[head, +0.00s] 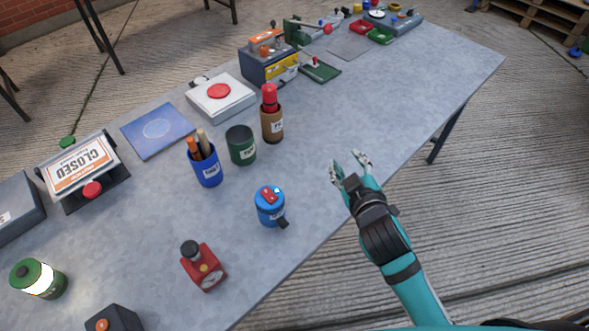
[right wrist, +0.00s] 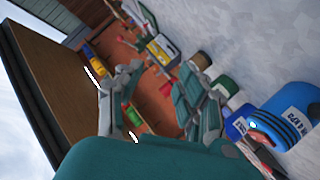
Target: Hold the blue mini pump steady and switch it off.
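The blue mini pump (head: 268,211) stands upright near the front edge of the grey table. It has a red switch (head: 268,194) and a small bright light on top, and a dark piece at its lower right. A blue body with a white label, which looks like the pump (right wrist: 289,104), shows at the right of the right wrist view. My right gripper (head: 347,165) is open and empty to the right of the pump, apart from it, by the table's front edge. Its spread fingers show in the right wrist view (right wrist: 160,105). My left gripper is in neither view.
A red timer-like device (head: 204,267) stands left of the pump in front. Behind are a blue cup with sticks (head: 207,172), a green cup (head: 241,146) and a brown holder (head: 272,127). The table (head: 330,130) is clear right of the pump.

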